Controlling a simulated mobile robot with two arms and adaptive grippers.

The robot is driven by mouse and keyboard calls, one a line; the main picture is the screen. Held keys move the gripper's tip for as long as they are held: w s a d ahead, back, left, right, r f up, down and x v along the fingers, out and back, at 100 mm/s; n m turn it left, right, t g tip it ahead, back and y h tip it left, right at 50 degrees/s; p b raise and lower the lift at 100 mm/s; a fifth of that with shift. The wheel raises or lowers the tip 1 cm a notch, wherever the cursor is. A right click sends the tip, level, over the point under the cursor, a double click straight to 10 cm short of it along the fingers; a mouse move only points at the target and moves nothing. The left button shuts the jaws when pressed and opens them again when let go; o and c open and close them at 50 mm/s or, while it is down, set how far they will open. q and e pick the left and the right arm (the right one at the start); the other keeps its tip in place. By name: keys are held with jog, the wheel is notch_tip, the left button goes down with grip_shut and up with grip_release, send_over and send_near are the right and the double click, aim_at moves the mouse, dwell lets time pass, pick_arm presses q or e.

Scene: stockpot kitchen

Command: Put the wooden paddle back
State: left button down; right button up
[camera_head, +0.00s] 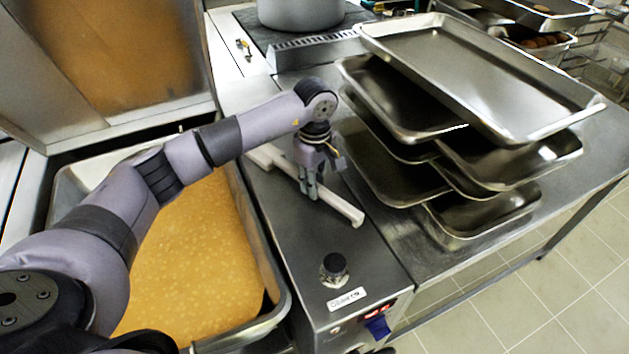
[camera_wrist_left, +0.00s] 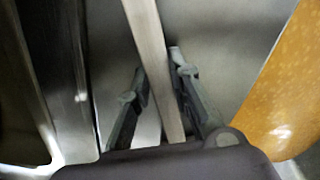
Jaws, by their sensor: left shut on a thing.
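The wooden paddle (camera_head: 340,204) is a long pale bar, slanting over the narrow steel counter between the pan of orange food and the stacked trays. My left gripper (camera_head: 309,191) points down and is shut on it partway along its length. In the left wrist view the paddle (camera_wrist_left: 148,40) runs between the two fingers of my left gripper (camera_wrist_left: 158,86). I cannot tell whether the paddle touches the counter or is slightly above it. My arm hides part of its far section. My right gripper is not in view.
Several steel trays (camera_head: 480,72) stand stacked unevenly close to the right. A large pan (camera_head: 277,318) of orange food lies left, under my arm. A black knob (camera_head: 334,265) sits on the counter front. A stockpot (camera_head: 300,12) stands on the stove behind. Bare counter (camera_head: 300,240) lies before the paddle.

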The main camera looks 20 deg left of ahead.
pick_arm(q)
jog(key=c, duration=1.5)
grip_release()
jog(key=shift+f, duration=0.1)
jog(key=shift+o, duration=0.2)
jog(key=shift+r, duration=0.25)
notch_tip(320, 180, up, 12)
jog(key=b, duration=0.2)
